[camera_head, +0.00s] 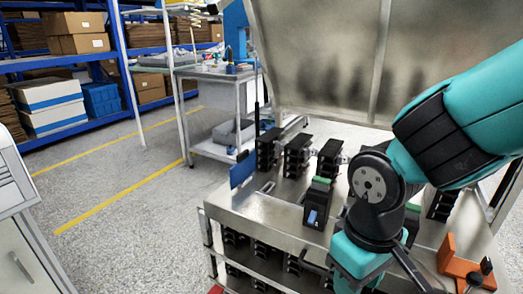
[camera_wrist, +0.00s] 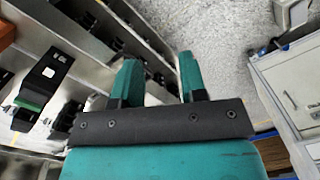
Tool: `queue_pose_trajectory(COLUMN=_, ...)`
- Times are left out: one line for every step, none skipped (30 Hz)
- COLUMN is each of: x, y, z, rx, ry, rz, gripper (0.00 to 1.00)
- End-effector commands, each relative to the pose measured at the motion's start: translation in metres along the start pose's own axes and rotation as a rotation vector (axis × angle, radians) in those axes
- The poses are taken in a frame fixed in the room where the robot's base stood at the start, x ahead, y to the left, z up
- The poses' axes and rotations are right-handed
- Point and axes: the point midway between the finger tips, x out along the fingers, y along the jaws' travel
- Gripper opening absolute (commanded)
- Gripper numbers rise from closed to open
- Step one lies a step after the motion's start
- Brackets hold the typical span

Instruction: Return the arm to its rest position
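My arm (camera_head: 465,120) comes in from the right edge in the head view and bends down over the right part of a metal test bench. My gripper (camera_wrist: 157,72) shows two teal fingers standing apart with nothing between them in the wrist view. Beyond the fingers are the bench's side and grey floor. In the head view my wrist hides part of the bench, and the fingertips are not clear. A black breaker with a green top (camera_head: 317,205) stands on the bench, left of my wrist; a similar black and green unit (camera_wrist: 43,80) shows left of the fingers in the wrist view.
The metal bench (camera_head: 250,213) carries several black breaker units and has a raised panel (camera_head: 320,60) behind. An orange fixture (camera_head: 460,262) stands at right. A grey cabinet (camera_head: 25,245) is at left, with open floor (camera_head: 130,215) between.

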Motion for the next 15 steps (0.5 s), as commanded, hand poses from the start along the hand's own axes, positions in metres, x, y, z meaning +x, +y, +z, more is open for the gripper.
queue_pose_trajectory(x=-0.015, y=0.001, z=0.008, rx=0.004, ry=0.038, rz=-0.057, gripper=0.39)
queue_pose_trajectory(x=-0.023, y=0.000, z=0.012, rx=-0.001, ry=0.055, rz=-0.087, gripper=0.39)
queue_pose_trajectory(x=-0.032, y=-0.002, z=0.018, rx=-0.009, ry=0.078, rz=-0.124, gripper=0.39)
queue_pose_trajectory(x=-0.038, y=-0.003, z=0.022, rx=-0.015, ry=0.096, rz=-0.148, gripper=0.39)
queue_pose_trajectory(x=-0.044, y=-0.005, z=0.026, rx=-0.021, ry=0.114, rz=-0.170, gripper=0.39)
queue_pose_trajectory(x=-0.052, y=-0.007, z=0.032, rx=-0.032, ry=0.136, rz=-0.198, gripper=0.39)
queue_pose_trajectory(x=-0.057, y=-0.009, z=0.036, rx=-0.041, ry=0.154, rz=-0.216, gripper=0.39)
queue_pose_trajectory(x=-0.063, y=-0.011, z=0.040, rx=-0.049, ry=0.172, rz=-0.233, gripper=0.39)
queue_pose_trajectory(x=-0.069, y=-0.013, z=0.046, rx=-0.060, ry=0.196, rz=-0.254, gripper=0.39)
queue_pose_trajectory(x=-0.074, y=-0.015, z=0.050, rx=-0.068, ry=0.214, rz=-0.268, gripper=0.39)
queue_pose_trajectory(x=-0.079, y=-0.017, z=0.054, rx=-0.078, ry=0.232, rz=-0.280, gripper=0.39)
queue_pose_trajectory(x=-0.092, y=-0.020, z=0.057, rx=-0.089, ry=0.240, rz=-0.291, gripper=0.39)
queue_pose_trajectory(x=-0.102, y=-0.020, z=0.057, rx=-0.090, ry=0.234, rz=-0.290, gripper=0.39)
queue_pose_trajectory(x=-0.109, y=-0.021, z=0.057, rx=-0.091, ry=0.231, rz=-0.290, gripper=0.39)
queue_pose_trajectory(x=-0.118, y=-0.021, z=0.057, rx=-0.091, ry=0.231, rz=-0.290, gripper=0.39)
